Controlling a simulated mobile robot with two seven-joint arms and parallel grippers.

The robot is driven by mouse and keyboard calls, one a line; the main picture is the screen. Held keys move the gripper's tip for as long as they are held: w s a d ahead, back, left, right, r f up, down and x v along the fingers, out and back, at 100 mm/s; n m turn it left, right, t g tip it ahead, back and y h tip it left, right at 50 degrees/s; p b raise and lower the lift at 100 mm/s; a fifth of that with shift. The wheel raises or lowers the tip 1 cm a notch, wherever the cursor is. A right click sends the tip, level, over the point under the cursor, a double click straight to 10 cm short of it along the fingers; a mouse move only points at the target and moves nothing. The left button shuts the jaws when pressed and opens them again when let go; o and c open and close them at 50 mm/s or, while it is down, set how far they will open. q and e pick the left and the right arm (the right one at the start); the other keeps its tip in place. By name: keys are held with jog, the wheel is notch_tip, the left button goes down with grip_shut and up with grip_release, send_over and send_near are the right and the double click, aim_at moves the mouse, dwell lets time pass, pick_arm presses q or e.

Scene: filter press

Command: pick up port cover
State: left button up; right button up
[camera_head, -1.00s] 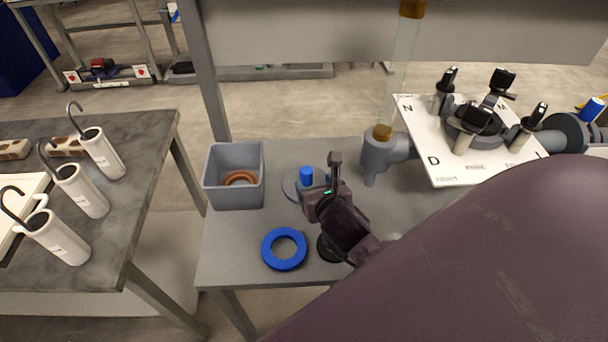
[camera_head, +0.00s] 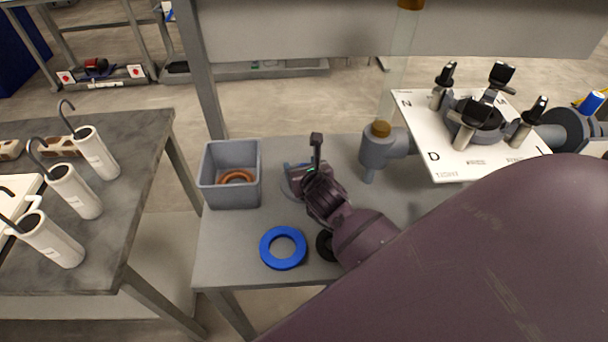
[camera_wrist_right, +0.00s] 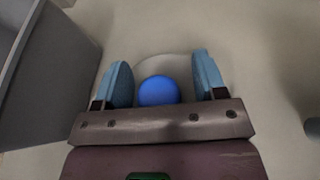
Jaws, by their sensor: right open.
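The port cover (camera_head: 284,188) is a grey disc with a blue knob, lying on the grey workbench. In the head view my right gripper (camera_head: 298,170) hides most of it. In the right wrist view the blue knob (camera_wrist_right: 158,90) sits between the two blue-padded fingers of my right gripper (camera_wrist_right: 161,82), with a gap on each side. The gripper is open, and its fingers point toward the bench. The disc's pale edge shows faintly behind the knob. My left gripper is not in view.
A grey bin (camera_head: 210,190) holding a reddish-brown ring (camera_head: 236,177) stands close left of the cover. A blue ring (camera_head: 266,250) lies in front, beside a black round part (camera_head: 325,245). A grey pipe fitting (camera_head: 376,154) stands to the right.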

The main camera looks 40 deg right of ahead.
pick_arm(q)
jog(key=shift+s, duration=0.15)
pick_arm(e)
jog(key=c, duration=1.2)
jog(key=shift+r, duration=0.1)
jog(key=shift+r, duration=0.5)
pick_arm(q)
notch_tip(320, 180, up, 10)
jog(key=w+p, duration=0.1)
jog(key=p, duration=0.7)
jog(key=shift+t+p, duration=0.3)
jog(key=shift+p, duration=0.1)
pick_arm(e)
notch_tip(320, 180, up, 19)
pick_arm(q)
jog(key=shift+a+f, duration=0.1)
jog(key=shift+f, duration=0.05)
